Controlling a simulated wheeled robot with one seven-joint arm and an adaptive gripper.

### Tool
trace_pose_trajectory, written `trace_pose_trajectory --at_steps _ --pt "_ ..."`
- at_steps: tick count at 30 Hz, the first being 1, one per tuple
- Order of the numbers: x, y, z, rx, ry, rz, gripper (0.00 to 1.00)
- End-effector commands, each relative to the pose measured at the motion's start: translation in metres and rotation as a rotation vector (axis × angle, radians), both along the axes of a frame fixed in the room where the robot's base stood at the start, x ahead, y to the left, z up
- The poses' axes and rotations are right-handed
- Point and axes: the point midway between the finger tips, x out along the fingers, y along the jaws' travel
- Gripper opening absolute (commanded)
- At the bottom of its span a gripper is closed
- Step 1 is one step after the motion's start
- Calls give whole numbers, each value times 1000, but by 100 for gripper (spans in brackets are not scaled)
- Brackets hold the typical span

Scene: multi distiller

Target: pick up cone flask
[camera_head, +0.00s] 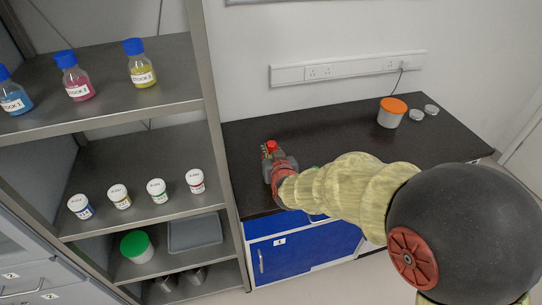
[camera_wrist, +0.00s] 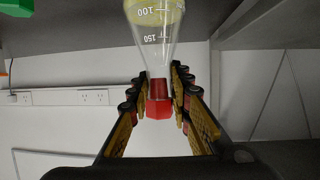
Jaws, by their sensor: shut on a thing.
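The cone flask (camera_wrist: 156,42) shows in the wrist view as clear glass with graduation marks, a yellowish content and a red cap (camera_wrist: 158,108). My gripper (camera_wrist: 160,92) is shut on the flask's neck, with one finger on each side. In the head view the red cap (camera_head: 271,146) shows at my gripper (camera_head: 277,165), over the black bench. The flask's body is mostly hidden there by the gripper. I cannot tell whether its base touches the bench.
The black bench (camera_head: 330,150) holds a white tub with an orange lid (camera_head: 391,112) and small round containers (camera_head: 424,112) at the back right. On the left, a metal shelf (camera_head: 110,85) carries blue-capped bottles (camera_head: 141,63) and several small jars (camera_head: 157,190). Its upright stands close to my gripper.

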Motion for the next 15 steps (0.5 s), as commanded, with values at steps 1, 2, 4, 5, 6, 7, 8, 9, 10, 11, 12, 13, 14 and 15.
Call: trace_pose_trajectory --at_steps 1,2,4,5,6,7,8,9,10,11,12,13,14,15 --pt "-5 -2 9 1 -2 0 0" --pt "-8 -2 13 1 -1 0 0" --pt "-16 -5 23 1 -2 0 0" --pt "-20 -6 29 1 -3 0 0" --pt "-26 -7 37 1 -4 1 0" --pt "-30 -9 43 1 -4 1 0" --pt "-35 -10 50 2 -6 1 0" --pt "-42 -12 59 3 -5 -1 0" --pt "-48 -14 67 2 -5 1 0" --pt "-55 -16 69 1 -2 1 0" --pt "-65 -18 72 1 -2 1 0" --pt "-72 -20 75 1 -2 1 0" --pt "-79 -22 77 1 -1 1 0" --pt "-87 -24 81 2 -2 1 0"
